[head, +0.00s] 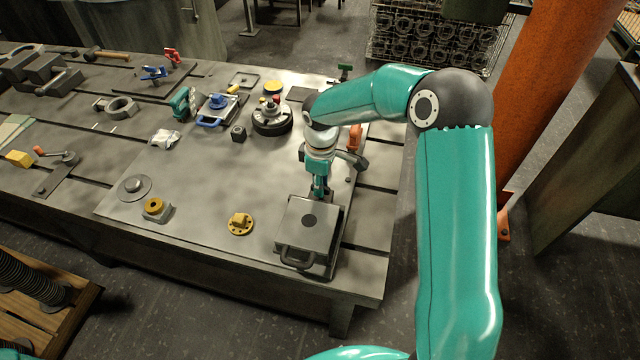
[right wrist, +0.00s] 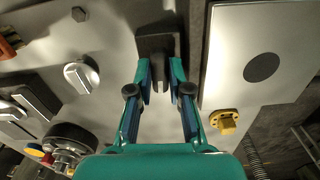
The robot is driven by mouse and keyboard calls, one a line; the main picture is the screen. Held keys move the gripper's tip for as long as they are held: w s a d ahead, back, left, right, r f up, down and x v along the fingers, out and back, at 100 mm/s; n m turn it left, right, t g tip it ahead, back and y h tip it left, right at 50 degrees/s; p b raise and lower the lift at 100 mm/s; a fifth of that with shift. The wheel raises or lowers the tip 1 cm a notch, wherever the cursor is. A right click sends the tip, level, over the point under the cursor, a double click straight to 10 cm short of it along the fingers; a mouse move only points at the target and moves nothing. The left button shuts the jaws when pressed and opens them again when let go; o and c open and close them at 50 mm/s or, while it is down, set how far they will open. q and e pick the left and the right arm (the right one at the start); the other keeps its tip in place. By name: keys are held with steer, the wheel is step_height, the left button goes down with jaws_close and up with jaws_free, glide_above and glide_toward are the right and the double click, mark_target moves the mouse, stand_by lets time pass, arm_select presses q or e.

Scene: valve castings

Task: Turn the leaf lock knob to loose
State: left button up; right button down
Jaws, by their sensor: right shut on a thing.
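My right gripper (head: 318,192) points down just behind a grey box-like fixture with a flat leaf (head: 296,232), which has a dark round spot and a dark front handle. In the right wrist view, the fingers of my right gripper (right wrist: 164,72) are closed around the stem of a dark grey T-shaped piece (right wrist: 155,42), which may be the leaf lock knob. The leaf (right wrist: 285,30) lies to its right there. No loose or tight marking can be read. In the head view the gripper hides the held piece. My left gripper is not in view.
A yellow flange (head: 240,224) lies left of the fixture, and a yellow-topped block (head: 155,208) is farther left. A round dark fixture with coloured knobs (head: 271,118) and a blue-handled piece (head: 216,108) stand farther back. An orange part (head: 355,138) is close behind my wrist.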

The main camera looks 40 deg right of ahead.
steer(key=shift+w+r, duration=0.1)
steer(key=c, duration=1.1)
jaws_free()
steer(key=shift+r, duration=3.9)
